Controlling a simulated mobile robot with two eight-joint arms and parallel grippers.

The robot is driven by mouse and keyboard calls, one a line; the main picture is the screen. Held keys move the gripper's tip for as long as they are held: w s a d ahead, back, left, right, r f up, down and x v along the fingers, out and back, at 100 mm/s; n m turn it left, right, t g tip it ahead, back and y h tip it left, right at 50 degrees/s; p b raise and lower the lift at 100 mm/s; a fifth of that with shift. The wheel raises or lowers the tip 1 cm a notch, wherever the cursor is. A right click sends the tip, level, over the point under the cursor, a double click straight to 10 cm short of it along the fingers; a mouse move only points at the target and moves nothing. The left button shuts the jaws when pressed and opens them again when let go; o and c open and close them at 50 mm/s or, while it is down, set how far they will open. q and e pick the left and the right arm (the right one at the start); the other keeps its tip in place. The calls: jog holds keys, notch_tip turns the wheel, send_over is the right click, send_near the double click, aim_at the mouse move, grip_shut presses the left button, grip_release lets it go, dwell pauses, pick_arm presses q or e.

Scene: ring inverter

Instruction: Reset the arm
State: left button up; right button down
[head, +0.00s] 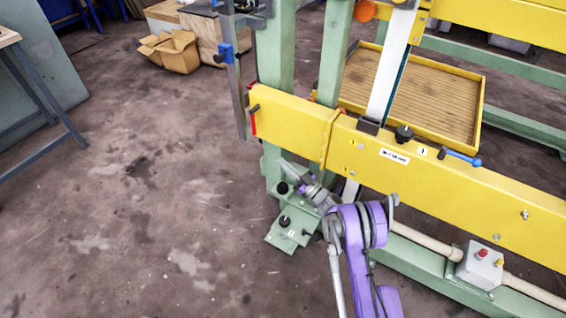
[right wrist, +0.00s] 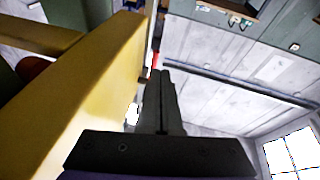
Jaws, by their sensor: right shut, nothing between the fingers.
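My right arm comes in from the bottom in the head view, purple and grey. My right gripper (head: 287,166) is at its far end, beside the front of the yellow beam (head: 450,185) and near the green post. In the right wrist view the right gripper (right wrist: 161,75) has its two dark fingers together, with nothing between them. The yellow beam (right wrist: 75,95) fills the left of that view, close beside the fingers. A red-tipped part (right wrist: 155,60) shows just past the fingertips. My left gripper is not in view.
The green frame (head: 275,60) carries the yellow beams. A blue-ended lever (head: 460,158) and a black knob (head: 404,133) sit on the lower beam. A control box (head: 480,266) is at the lower right. Open cardboard boxes (head: 172,50) stand behind.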

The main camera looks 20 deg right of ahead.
jog(key=s+a+r+g, duration=0.3)
jog(key=a+r+g, duration=0.45)
jog(key=a, duration=0.25)
jog(key=s+a+r+m+g+h, duration=0.1)
jog(key=s+a+r+g, duration=0.15)
jog(key=s, duration=0.35)
jog(key=s+a+r+m+g+h, duration=0.1)
jog(key=s+a+r, duration=0.15)
jog(key=s, duration=0.25)
jog(key=s+d+f+m+g+h, duration=0.1)
jog(key=s+d+m+g+h, duration=0.2)
jog(key=s, duration=1.2)
jog(key=s+d+f+m+h, duration=0.15)
jog(key=s+d+h, duration=0.4)
jog(key=s, duration=0.85)
pick_arm(q)
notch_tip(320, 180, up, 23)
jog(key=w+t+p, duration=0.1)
jog(key=p, duration=1.9)
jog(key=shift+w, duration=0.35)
pick_arm(e)
notch_tip(320, 180, up, 23)
jog(key=w, duration=0.1)
jog(key=shift+w+a+m+t, duration=0.15)
jog(key=shift+a+m+t, duration=0.15)
jog(key=shift+a+m, duration=0.05)
